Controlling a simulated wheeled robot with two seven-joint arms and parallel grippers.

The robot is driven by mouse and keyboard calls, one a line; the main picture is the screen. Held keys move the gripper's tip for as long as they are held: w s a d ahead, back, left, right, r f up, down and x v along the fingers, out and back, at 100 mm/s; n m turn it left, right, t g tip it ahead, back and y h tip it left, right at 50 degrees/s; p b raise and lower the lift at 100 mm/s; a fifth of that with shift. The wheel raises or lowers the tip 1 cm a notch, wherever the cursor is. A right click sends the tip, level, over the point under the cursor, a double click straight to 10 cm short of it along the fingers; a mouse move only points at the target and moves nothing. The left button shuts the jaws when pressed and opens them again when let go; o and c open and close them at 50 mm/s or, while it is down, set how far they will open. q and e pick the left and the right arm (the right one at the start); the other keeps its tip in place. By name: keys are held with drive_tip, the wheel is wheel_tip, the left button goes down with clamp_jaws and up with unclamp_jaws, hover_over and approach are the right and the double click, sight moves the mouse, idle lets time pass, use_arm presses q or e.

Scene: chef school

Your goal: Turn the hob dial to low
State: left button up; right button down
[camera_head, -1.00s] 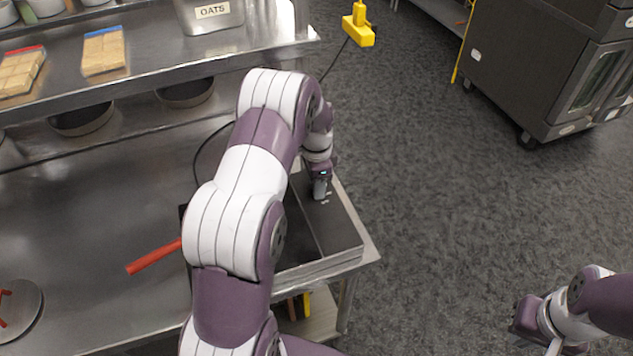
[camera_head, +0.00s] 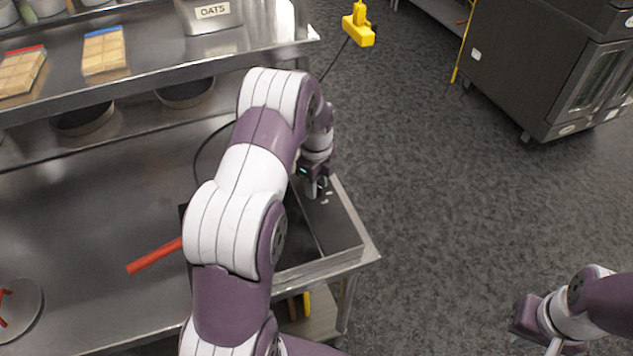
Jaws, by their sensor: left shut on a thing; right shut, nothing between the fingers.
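The dark hob (camera_head: 335,232) lies at the right end of the steel counter, with a panel on its right side. My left arm reaches over the hob and hides much of it. My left gripper (camera_head: 317,190) points down at the panel, shut on the hob dial. The dial itself is hidden by the fingers. Small white marks show on the panel beside the fingertips, too small to read. My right gripper (camera_head: 522,328) is at the lower right, over the floor, away from the counter; it is shut and empty.
A red handle (camera_head: 154,256) sticks out left from beneath my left arm. Round dark pans (camera_head: 186,92) stand under the shelf (camera_head: 160,68), which bears the oats container (camera_head: 210,14). A yellow plug-like block (camera_head: 358,28) hangs behind. The floor to the right is clear up to the oven (camera_head: 550,70).

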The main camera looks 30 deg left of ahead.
use_arm(q)
drive_tip(key=shift+w+r+m, duration=0.15)
drive_tip(key=shift+r+m, duration=0.05)
drive_tip(key=shift+m, duration=1)
drive_tip(key=o, duration=0.9)
drive_tip(key=shift+o, duration=0.7)
drive_tip(key=shift+f, duration=0.1)
wheel_tip(320, 180, up, 8)
drive_tip(key=shift+f+b, duration=0.15)
drive_tip(key=shift+b, duration=0.85)
wheel_tip(320, 180, up, 5)
drive_tip(key=p, duration=0.4)
